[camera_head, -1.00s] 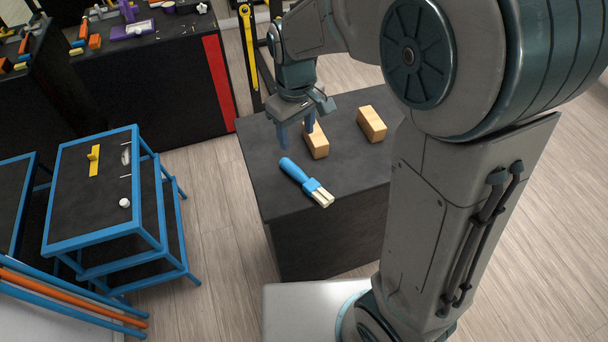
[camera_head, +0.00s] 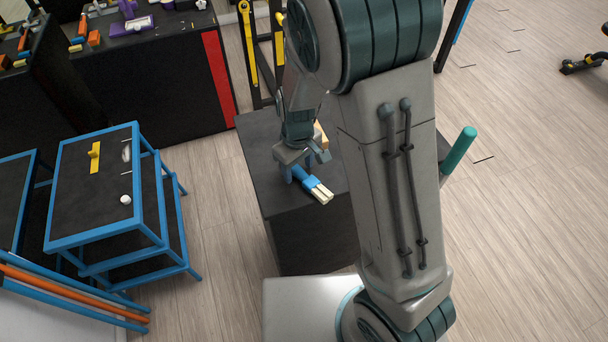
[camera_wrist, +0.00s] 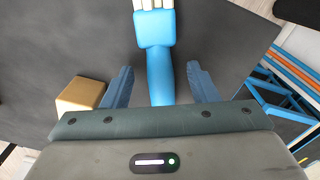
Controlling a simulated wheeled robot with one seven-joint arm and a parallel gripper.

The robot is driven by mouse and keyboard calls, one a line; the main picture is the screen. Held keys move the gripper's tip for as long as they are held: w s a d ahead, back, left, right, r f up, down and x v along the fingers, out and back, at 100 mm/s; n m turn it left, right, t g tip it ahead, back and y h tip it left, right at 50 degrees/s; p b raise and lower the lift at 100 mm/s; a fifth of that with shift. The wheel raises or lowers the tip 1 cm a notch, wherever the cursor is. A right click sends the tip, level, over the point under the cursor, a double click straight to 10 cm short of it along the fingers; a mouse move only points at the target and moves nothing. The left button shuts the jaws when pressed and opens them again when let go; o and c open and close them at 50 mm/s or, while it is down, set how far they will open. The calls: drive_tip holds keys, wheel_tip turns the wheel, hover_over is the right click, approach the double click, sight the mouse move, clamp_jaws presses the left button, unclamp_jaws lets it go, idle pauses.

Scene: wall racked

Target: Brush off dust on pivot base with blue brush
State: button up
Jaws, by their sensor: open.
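The blue brush (camera_head: 314,188) lies flat on the black table (camera_head: 262,165), its pale bristles pointing toward the table's near edge. My gripper (camera_head: 297,177) is low over its handle. In the wrist view, the brush (camera_wrist: 158,60) runs between the two open fingers of my gripper (camera_wrist: 160,85), with a gap on each side. The handle's end is hidden under the gripper body. I cannot make out a pivot base or dust for certain in these views.
A tan wooden block (camera_wrist: 80,94) sits beside the left finger in the wrist view. A blue-framed table (camera_head: 92,190) with small items stands at the left. A black workbench (camera_head: 165,85) with tools is at the back left.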

sight(302, 168)
drive_tip(key=shift+f, duration=0.3)
drive_tip(key=c, duration=1.2)
drive_tip(key=shift+o, duration=0.2)
drive_tip(key=shift+r, duration=0.15)
drive_tip(key=shift+r, duration=0.45)
drive_tip(key=r, duration=0.1)
drive_tip(key=d+r, duration=0.1)
drive_tip(key=r, duration=0.1)
drive_tip(key=shift+w+r+b, duration=0.15)
drive_tip(key=shift+r+b, duration=0.1)
drive_tip(key=shift+b, duration=0.15)
drive_tip(key=w+d+r+b, duration=0.1)
drive_tip(key=w+d+r, duration=0.1)
drive_tip(key=d+r, duration=0.4)
drive_tip(key=d, duration=0.4)
drive_tip(key=shift+w+d+r+b, duration=0.2)
drive_tip(key=shift+w+r+b, duration=0.05)
drive_tip(key=shift+b, duration=0.05)
